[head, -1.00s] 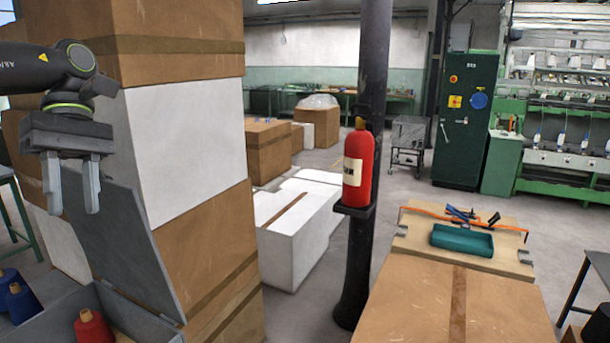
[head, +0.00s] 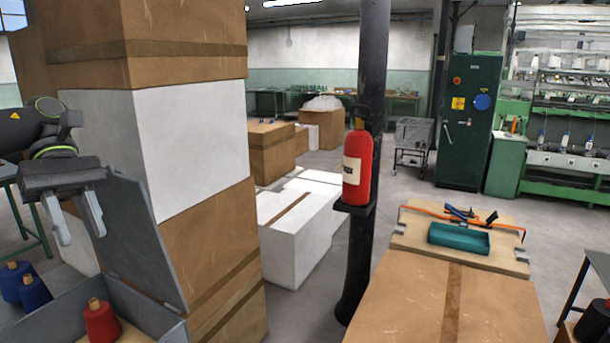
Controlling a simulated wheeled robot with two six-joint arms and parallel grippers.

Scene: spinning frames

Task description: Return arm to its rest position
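My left gripper (head: 78,226) hangs at the left of the head view, fingers pointing down. Its two fingers are apart with nothing between them. It is above and left of the open lid of a grey box, in front of the stacked cartons. My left arm comes in from the left edge. My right arm and gripper are not in view.
The open grey box (head: 60,290) at lower left has red (head: 102,322) and blue (head: 33,291) thread cones beside or in it. Tall stacked cartons (head: 190,150) stand close behind. A pole (head: 368,90) bears a red fire extinguisher (head: 357,168). A teal tray (head: 459,239) lies on a board at right.

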